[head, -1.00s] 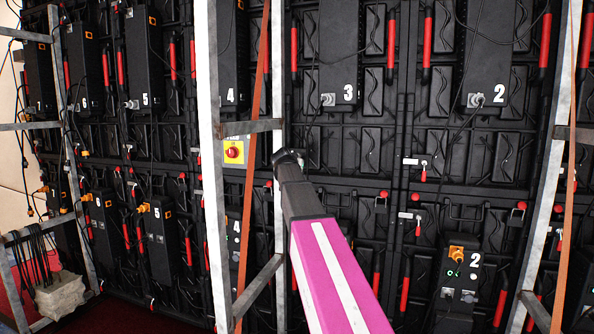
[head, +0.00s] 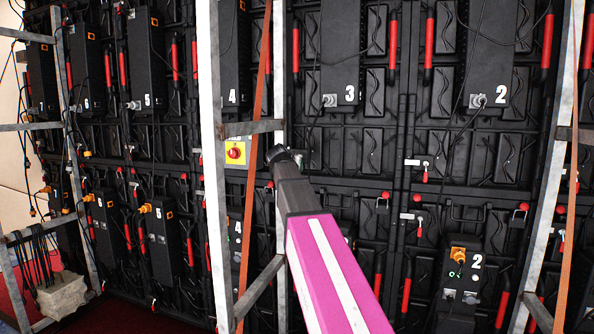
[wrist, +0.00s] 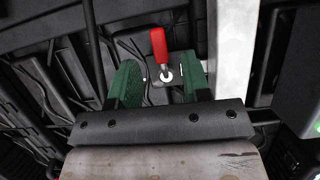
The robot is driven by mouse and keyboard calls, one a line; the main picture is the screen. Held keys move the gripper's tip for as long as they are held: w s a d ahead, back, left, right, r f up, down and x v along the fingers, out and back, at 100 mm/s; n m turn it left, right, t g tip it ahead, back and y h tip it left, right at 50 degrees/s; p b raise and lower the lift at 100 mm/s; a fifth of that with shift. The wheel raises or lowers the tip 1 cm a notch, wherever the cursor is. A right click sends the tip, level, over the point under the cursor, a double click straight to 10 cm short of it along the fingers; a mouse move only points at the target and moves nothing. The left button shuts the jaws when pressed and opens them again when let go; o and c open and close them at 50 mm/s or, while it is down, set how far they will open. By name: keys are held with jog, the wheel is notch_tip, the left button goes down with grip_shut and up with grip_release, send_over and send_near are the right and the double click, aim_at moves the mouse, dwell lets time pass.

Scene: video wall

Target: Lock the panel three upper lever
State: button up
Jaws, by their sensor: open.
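In the wrist view a lever with a red handle (wrist: 159,46) and a pale round pivot stands between the fingertips of my gripper (wrist: 160,80). Its handle points up in that picture. The two green fingers are open, one on each side of the pivot, and I cannot tell whether either touches it. In the head view my gripper (head: 288,157) is at the black wall, below the box marked 3 (head: 341,50). There my gripper and arm hide the lever and the fingertips.
A metal upright (head: 281,208) of a frame stands close to my gripper; an upright (wrist: 235,60) also shows at right in the wrist view. A red stop button (head: 235,152) is just left. Other red-handled levers (head: 425,172) and cables are on the wall at right.

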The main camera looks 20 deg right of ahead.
jog(key=v, duration=0.5)
jog(key=s+a+f+n+g+y, duration=0.1)
jog(key=s+f+g, duration=0.15)
jog(key=f, duration=0.85)
jog(key=s+a+f+n+g+y, duration=0.15)
jog(key=s+f, duration=0.25)
jog(key=f, duration=0.6)
jog(key=s+f+n+g+y, duration=0.1)
jog(key=s+f+g, duration=0.15)
jog(key=f, duration=0.85)
jog(key=s+a+f+n+g+y, duration=0.1)
jog(key=s+a+f+g+y, duration=0.1)
jog(key=s+f, duration=0.8)
jog(key=s+a+f+n+g+y, duration=0.2)
jog(key=s+f+g, duration=0.1)
jog(key=s+f, duration=0.6)
notch_tip(320, 180, down, 3)
jog(key=shift+s+a+r, duration=0.1)
jog(key=shift+s+a, duration=0.25)
jog(key=shift+s, duration=0.05)
